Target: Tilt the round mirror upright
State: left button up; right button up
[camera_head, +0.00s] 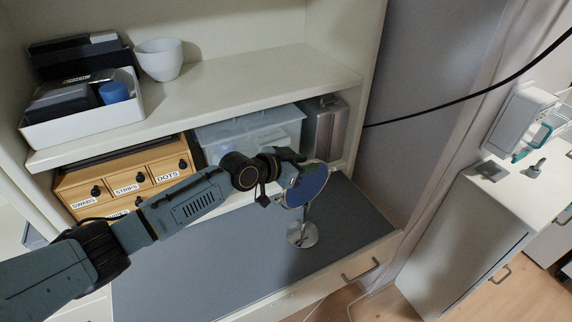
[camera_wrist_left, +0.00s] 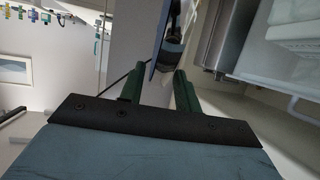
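The round mirror (camera_head: 307,186) stands on a thin stem with a round shiny base (camera_head: 302,234) on the grey desk surface. Its disc is tilted, with a bluish face and a thin rim. My left gripper (camera_head: 289,162) is at the upper left edge of the disc; the fingers are partly hidden there. In the left wrist view the two green fingers (camera_wrist_left: 158,86) are apart, and the mirror's disc (camera_wrist_left: 166,38) shows nearly edge-on just beyond them. I cannot tell whether a finger touches the mirror. My right gripper is in neither view.
Behind the mirror under the shelf stand a metal case (camera_head: 326,128), a translucent bin (camera_head: 248,134) and a wooden drawer box (camera_head: 125,182). The shelf (camera_head: 240,95) overhangs them. A black cable (camera_head: 470,97) hangs at right. The front of the desk surface (camera_head: 235,270) is clear.

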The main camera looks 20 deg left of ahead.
pick_arm(q)
jog(key=v, duration=1.2)
jog(key=shift+s+a, duration=0.25)
jog(key=shift+s, duration=0.05)
